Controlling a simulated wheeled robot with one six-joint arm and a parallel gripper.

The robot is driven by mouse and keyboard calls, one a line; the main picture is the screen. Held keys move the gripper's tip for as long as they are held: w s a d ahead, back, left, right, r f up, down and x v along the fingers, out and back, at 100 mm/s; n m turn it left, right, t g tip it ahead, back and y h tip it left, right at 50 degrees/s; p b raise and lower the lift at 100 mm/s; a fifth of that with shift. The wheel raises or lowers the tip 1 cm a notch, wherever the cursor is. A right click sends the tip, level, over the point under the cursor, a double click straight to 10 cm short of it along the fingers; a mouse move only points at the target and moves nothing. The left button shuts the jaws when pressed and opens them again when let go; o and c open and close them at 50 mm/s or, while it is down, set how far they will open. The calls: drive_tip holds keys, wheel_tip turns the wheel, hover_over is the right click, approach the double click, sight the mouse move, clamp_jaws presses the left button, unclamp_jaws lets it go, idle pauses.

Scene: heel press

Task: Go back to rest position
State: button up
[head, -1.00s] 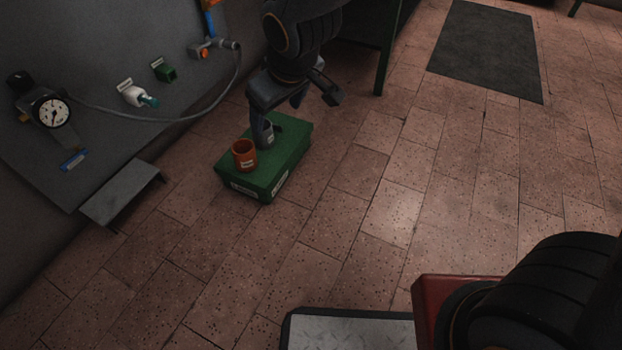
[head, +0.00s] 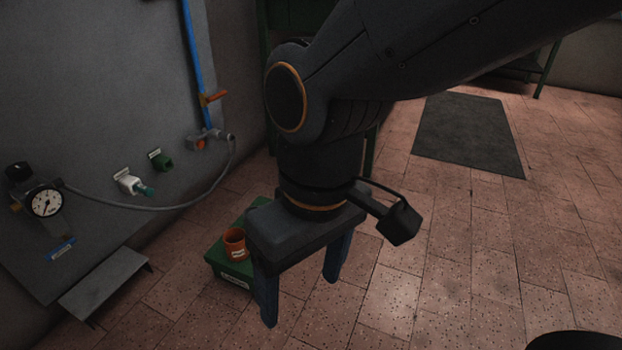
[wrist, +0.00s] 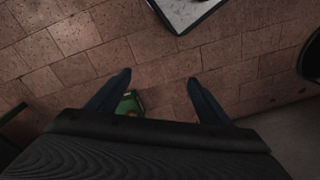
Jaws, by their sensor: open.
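My gripper (head: 302,290) hangs from my arm in the middle of the head view, its two blue fingers apart and pointing down. Nothing is between them. In the wrist view my gripper (wrist: 160,84) also shows spread, empty fingers over the tiled floor. Behind it in the head view stands a green box (head: 228,270) with an orange cup (head: 236,244) on top. My gripper hides the right part of the box top. In the wrist view a small part of the green box (wrist: 130,102) shows beside the left finger.
A grey wall panel at left carries a gauge (head: 46,202), a hose (head: 150,207), a white fitting (head: 127,182) and a green fitting (head: 160,160). A grey shelf (head: 103,283) juts out below. A dark mat (head: 468,135) lies on the open floor at right.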

drive_tip(key=d+r+m+p, duration=0.2)
drive_tip(key=d+r+p, duration=0.5)
drive_tip(key=r+p, duration=0.4)
drive_tip(key=d+r+m+p, duration=0.3)
drive_tip(key=d+r+p, duration=0.4)
drive_tip(key=r+p, duration=0.5)
drive_tip(key=d+r+m+h+p, duration=0.1)
drive_tip(key=d+r+m+p, duration=0.2)
drive_tip(key=p, duration=1.8)
drive_tip(key=shift+d+r, duration=2.15)
drive_tip(key=shift+r, duration=2.55)
